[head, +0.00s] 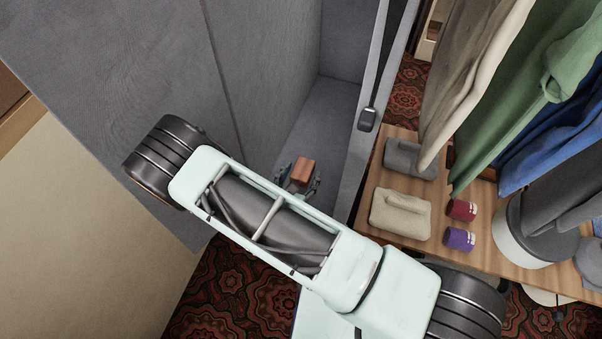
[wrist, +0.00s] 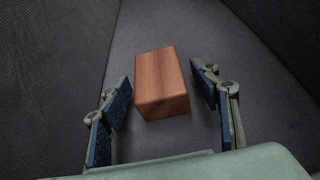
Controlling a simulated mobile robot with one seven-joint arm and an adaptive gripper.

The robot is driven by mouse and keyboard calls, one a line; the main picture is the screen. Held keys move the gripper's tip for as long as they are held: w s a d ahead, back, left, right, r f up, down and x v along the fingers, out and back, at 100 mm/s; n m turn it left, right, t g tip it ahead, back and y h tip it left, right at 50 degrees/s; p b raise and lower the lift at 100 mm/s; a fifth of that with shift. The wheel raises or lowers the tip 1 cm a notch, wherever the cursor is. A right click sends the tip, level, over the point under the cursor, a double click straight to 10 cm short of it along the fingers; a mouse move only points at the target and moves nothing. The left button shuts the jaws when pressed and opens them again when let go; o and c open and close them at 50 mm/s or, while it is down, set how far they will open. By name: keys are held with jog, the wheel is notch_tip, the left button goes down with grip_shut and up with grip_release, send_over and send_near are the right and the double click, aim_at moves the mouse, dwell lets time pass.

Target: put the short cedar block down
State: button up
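The short cedar block (wrist: 160,82) is reddish brown and lies on the grey floor of a grey-lined compartment in the wrist view. In the head view the block (head: 303,170) shows just past the end of my arm. My gripper (wrist: 163,92) is open around the block, one blue-padded finger on each side. A gap shows between each pad and the block, so neither finger touches it. In the head view my gripper (head: 299,181) is partly hidden behind my arm.
Grey walls (head: 275,75) enclose the compartment closely, with a raised rim (head: 366,150) on its right.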

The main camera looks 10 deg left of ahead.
jog(key=shift+r, duration=0.1)
jog(key=shift+s+r+p, duration=0.1)
jog(key=shift+r+p, duration=0.1)
jog(key=shift+p, duration=0.1)
jog(key=p+v, duration=0.2)
jog(key=v, duration=0.8)
jog(key=shift+s+a+p, duration=0.1)
jog(key=shift+s+p, duration=0.25)
jog(key=shift+s+r, duration=0.15)
jog(key=shift+s, duration=0.35)
